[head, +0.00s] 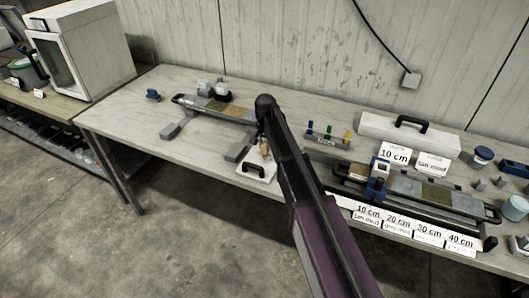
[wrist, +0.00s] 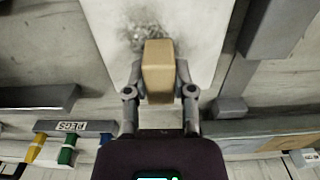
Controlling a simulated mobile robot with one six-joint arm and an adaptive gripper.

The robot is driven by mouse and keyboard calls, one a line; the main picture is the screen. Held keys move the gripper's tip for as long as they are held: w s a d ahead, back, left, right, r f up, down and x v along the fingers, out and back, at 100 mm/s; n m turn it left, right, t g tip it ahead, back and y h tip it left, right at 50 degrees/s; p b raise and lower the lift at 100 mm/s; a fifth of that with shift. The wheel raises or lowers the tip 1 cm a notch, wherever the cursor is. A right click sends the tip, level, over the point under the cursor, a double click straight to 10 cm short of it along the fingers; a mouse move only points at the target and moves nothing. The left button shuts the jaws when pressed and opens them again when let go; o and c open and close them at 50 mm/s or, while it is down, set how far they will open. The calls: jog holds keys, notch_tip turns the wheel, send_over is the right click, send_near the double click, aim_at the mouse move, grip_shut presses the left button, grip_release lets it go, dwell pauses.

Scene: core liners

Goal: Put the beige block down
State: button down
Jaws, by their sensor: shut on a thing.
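My gripper (wrist: 158,82) is shut on the beige block (wrist: 158,66), with one finger on each side of it. In the wrist view the block is in front of a white board (wrist: 205,22) with a dark speckled patch. I cannot tell whether the block touches the board. In the head view my gripper (head: 265,150) is small and partly hidden by my arm, just above the white board (head: 247,179) at the table's front edge.
A rack of coloured pegs (head: 326,139) stands right of my arm. Left of it, a long tray (head: 215,105) rests on grey blocks. Core trays and number cards (head: 398,222) crowd the right side. The table (head: 125,110) is clear at the left.

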aim_at(266, 143)
jog(key=shift+f+b, duration=0.65)
jog(key=shift+f, duration=0.3)
jog(key=shift+f, duration=0.15)
jog(key=shift+c, duration=2.3)
grip_release()
jog(key=shift+r, duration=0.2)
notch_tip(266, 143, up, 12)
jog(key=p, duration=1.2)
